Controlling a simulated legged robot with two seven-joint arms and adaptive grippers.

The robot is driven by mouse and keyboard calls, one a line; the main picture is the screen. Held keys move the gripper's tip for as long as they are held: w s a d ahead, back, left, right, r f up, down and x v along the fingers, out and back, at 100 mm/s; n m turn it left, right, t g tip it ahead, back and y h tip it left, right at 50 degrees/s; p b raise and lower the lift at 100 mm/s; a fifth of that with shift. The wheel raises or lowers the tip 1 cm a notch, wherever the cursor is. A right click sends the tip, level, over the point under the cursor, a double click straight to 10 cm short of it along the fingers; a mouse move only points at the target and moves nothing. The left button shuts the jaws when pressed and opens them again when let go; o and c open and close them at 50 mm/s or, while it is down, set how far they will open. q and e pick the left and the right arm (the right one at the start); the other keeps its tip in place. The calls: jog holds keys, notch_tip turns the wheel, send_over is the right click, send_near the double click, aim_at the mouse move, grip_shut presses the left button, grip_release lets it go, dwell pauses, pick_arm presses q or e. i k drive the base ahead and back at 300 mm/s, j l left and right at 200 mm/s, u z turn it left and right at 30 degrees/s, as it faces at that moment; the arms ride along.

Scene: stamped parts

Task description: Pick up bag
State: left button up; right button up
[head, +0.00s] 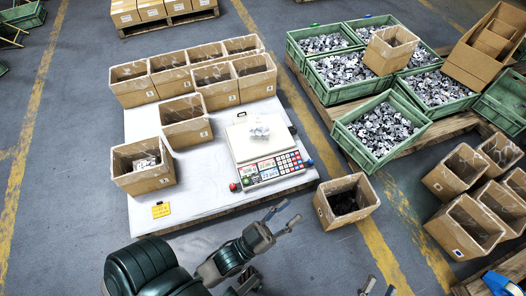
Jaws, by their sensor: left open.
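A small clear bag of grey metal parts (260,131) lies on the plate of the weighing scale (243,146), on the white-topped pallet. My left gripper (291,210) is open and empty, with its fingers apart. An open carton (145,180) left of the scale holds what look like bagged parts.
An open carton (334,222) stands right of my left gripper. Several empty cartons (133,94) line the pallet's back. Green crates (360,151) of metal parts fill the upper right. More cartons (450,240) stand at the right. White surface (210,205) is clear before the scale.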

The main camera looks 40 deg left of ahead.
aim_at(258, 125)
jog(key=u, duration=1.3)
jog(key=i+z, duration=0.45)
jog(key=i+j+z, duration=0.25)
jog(key=z, duration=0.15)
jog(key=i+j+z, duration=0.3)
jog(key=z, duration=0.15)
jog(key=i, duration=0.1)
